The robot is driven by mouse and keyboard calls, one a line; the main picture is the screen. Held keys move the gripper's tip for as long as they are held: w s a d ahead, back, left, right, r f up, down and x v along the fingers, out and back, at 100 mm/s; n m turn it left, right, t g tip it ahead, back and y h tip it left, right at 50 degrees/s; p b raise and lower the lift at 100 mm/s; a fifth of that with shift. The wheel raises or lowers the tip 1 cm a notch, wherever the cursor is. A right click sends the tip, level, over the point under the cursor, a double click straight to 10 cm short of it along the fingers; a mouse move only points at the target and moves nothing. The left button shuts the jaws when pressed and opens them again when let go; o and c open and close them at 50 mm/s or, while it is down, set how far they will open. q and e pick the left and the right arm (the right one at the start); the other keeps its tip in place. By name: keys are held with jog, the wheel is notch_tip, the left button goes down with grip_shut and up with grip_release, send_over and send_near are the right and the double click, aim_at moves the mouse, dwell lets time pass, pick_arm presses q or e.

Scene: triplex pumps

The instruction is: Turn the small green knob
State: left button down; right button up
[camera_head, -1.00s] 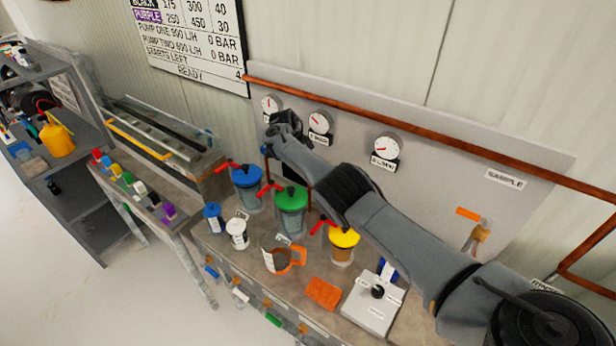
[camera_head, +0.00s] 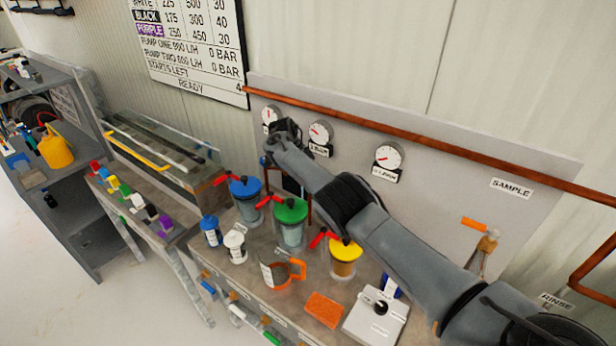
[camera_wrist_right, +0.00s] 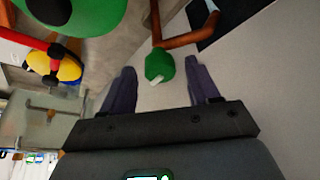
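The small green knob (camera_wrist_right: 158,66) shows in the right wrist view, on a copper pipe in front of the pale panel, with a small white mark on it. My right gripper (camera_wrist_right: 162,72) is open, with one dark finger on each side of the knob. Gaps show between knob and fingers, so I see no grip. In the head view my right arm reaches in from the lower right to the panel below the gauges; its gripper and the knob are hard to make out there. My left gripper is in neither view.
A green-lidded vessel (camera_head: 290,211) with a red handle stands close to my right wrist, between a blue-lidded vessel (camera_head: 245,188) and a yellow-lidded one (camera_head: 345,250). Gauges (camera_head: 388,157) and a long copper pipe (camera_head: 430,131) run along the panel. An orange block (camera_head: 324,309) lies at the bench front.

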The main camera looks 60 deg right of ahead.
jog(key=v, duration=1)
jog(key=shift+r+p, duration=0.4)
jog(key=shift+p, duration=0.05)
jog(key=shift+w+a+r, duration=0.1)
